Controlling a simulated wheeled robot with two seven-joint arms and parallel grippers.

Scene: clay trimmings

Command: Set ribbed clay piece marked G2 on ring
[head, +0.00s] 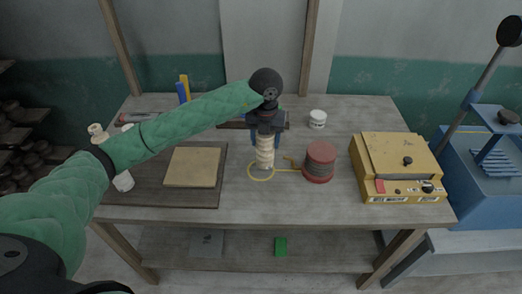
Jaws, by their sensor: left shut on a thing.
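My left gripper (265,138) comes down from above over the middle of the table and is shut on the cream ribbed clay piece (264,157). The piece is upright, its lower end at the yellow ring (251,175) marked on the table top. I cannot tell whether its base touches the table or hangs just above it. The ring's front and left parts show around the base. No G2 mark can be read at this size. My right gripper is not in view.
Close right of the ring stands a red and grey round stack (319,162). A yellow boxy device (395,165) and a small white jar (317,119) are farther right and back. A tan slab (193,167) lies on a dark board (150,195) at left. Pale pieces (123,182) lie beneath my arm.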

